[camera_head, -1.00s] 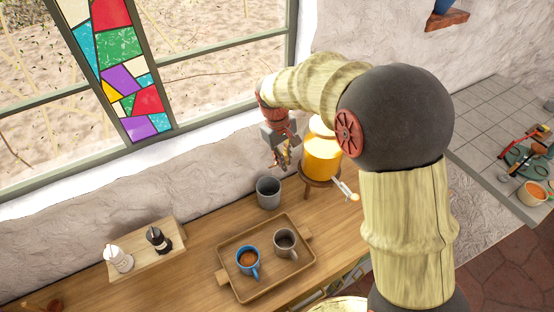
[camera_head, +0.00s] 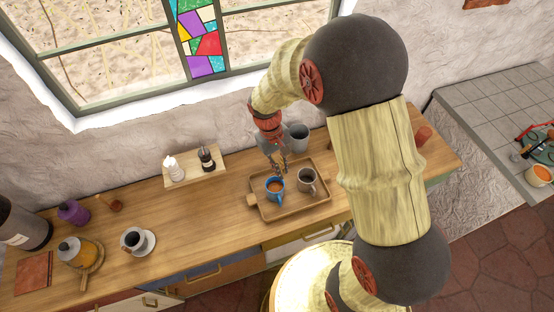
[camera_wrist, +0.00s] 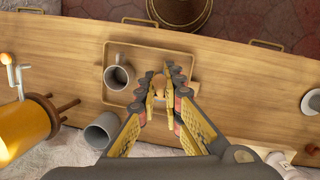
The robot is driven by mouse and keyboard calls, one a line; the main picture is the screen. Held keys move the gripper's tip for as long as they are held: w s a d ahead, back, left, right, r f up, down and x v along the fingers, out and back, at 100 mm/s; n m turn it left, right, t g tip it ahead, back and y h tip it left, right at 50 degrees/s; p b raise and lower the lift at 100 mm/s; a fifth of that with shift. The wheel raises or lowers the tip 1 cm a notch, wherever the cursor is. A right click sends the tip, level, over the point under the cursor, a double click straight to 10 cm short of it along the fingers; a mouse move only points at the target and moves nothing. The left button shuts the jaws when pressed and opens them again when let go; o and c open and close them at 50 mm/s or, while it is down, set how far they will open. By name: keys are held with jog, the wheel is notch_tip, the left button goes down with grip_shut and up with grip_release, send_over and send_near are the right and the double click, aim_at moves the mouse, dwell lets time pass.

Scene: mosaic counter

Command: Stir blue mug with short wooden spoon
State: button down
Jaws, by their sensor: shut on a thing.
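The blue mug (camera_head: 275,194) holds brown liquid and stands upright on the left side of a wooden tray. My gripper (camera_head: 277,165) is just above and behind the blue mug, pointing down. In the wrist view my gripper (camera_wrist: 160,88) is shut on the short wooden spoon (camera_wrist: 158,82); its rounded wooden end shows between the fingers. The spoon's lower part is hard to make out in the head view, so I cannot tell whether it is in the mug.
The wooden tray (camera_head: 300,208) also carries a grey mug (camera_head: 306,181) right of the blue one. A grey cup (camera_head: 297,137) stands behind the tray. A small rack with two bottles (camera_head: 194,176) is at left.

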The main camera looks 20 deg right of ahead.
jog(key=shift+w+d+f, duration=0.15)
jog(key=shift+w+d, duration=0.05)
jog(key=shift+d, duration=0.05)
jog(key=shift+s+f+b, duration=1.65)
jog(key=shift+s+f, duration=0.35)
jog(key=shift+f, duration=0.5)
jog(key=w+f+b, duration=0.4)
jog(key=f+b, duration=0.1)
jog(key=f, duration=0.4)
jog(key=shift+b, duration=0.4)
jog(key=shift+w+r, duration=0.1)
jog(key=shift+w, duration=0.05)
